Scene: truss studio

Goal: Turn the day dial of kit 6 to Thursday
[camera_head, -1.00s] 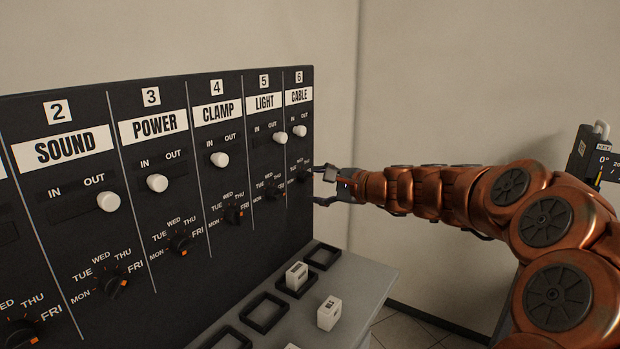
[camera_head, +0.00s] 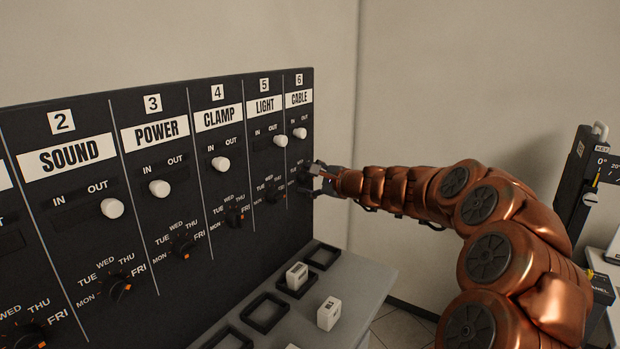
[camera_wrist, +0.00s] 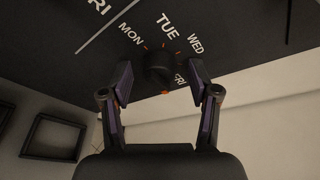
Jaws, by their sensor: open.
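The kit 6 column, labelled CABLE (camera_head: 299,98), is at the right end of the black panel in the head view. Its day dial is mostly hidden there by my gripper (camera_head: 309,180). In the wrist view the round black dial (camera_wrist: 158,60) sits between the two fingertips of my gripper (camera_wrist: 160,72). The fingers are open, one on each side of the dial; I cannot tell whether they touch it. MON, TUE, WED and FRI show around it; THU is hidden near the right finger. An orange mark shows at the dial's lower edge, near FRI. The exact setting is unclear.
Other kit columns with white slider knobs, such as the LIGHT knob (camera_head: 280,141), and day dials, such as the POWER dial (camera_head: 183,246), lie to the left. A grey ledge (camera_head: 372,272) below carries black square frames and white blocks (camera_head: 329,313).

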